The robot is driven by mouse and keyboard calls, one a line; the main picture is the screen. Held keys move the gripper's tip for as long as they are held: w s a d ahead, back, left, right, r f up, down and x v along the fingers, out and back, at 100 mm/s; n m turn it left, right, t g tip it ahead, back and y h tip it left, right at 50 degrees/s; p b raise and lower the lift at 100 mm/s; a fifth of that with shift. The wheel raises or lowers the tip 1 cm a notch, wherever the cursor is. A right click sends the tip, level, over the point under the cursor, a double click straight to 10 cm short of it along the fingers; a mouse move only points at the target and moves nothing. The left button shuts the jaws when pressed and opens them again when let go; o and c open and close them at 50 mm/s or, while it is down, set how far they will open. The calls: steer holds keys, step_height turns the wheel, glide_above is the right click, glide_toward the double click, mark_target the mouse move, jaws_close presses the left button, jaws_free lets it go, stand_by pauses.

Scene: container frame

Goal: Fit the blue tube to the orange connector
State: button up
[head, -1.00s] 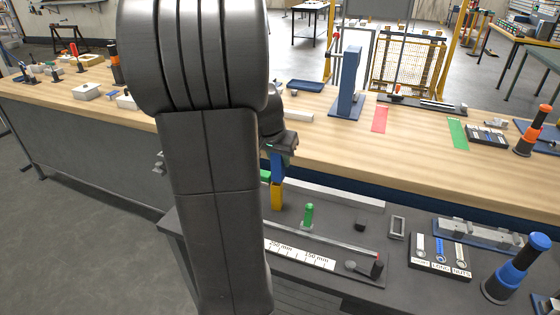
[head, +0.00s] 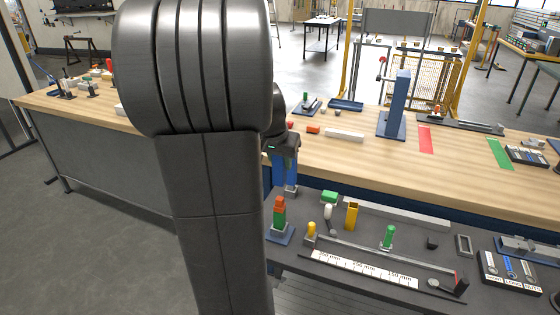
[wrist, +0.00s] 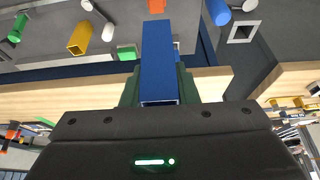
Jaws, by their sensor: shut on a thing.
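My gripper (head: 284,150) is shut on the blue tube (head: 279,172), which hangs down from the jaws in the head view. In the wrist view the tube (wrist: 158,62) points away from my gripper (wrist: 158,88), between its dark green fingers. The likely orange connector (head: 279,203) sits on a green piece in a grey holder on a blue base. In the head view it shows just below the tube, with a visible gap; their depth relation is unclear. An orange-red patch shows past the tube's far end in the wrist view; I cannot tell what it is.
The dark lower bench holds a gold square tube (head: 351,215), a green block (head: 329,196), a yellow-topped part (head: 311,230), a green peg (head: 389,235) and a ruler strip (head: 360,270). The wooden table (head: 345,150) lies behind. My arm hides much of the left side.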

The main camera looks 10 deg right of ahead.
steer(key=shift+f+b, duration=1.8)
steer(key=shift+f, duration=0.7)
steer(key=shift+f+b, duration=1.5)
steer(key=shift+f, duration=0.1)
steer(key=o, duration=1.6)
steer(key=shift+o, duration=0.2)
steer(key=shift+r, duration=0.1)
step_height(320, 180, up, 7)
steer(key=p, duration=0.5)
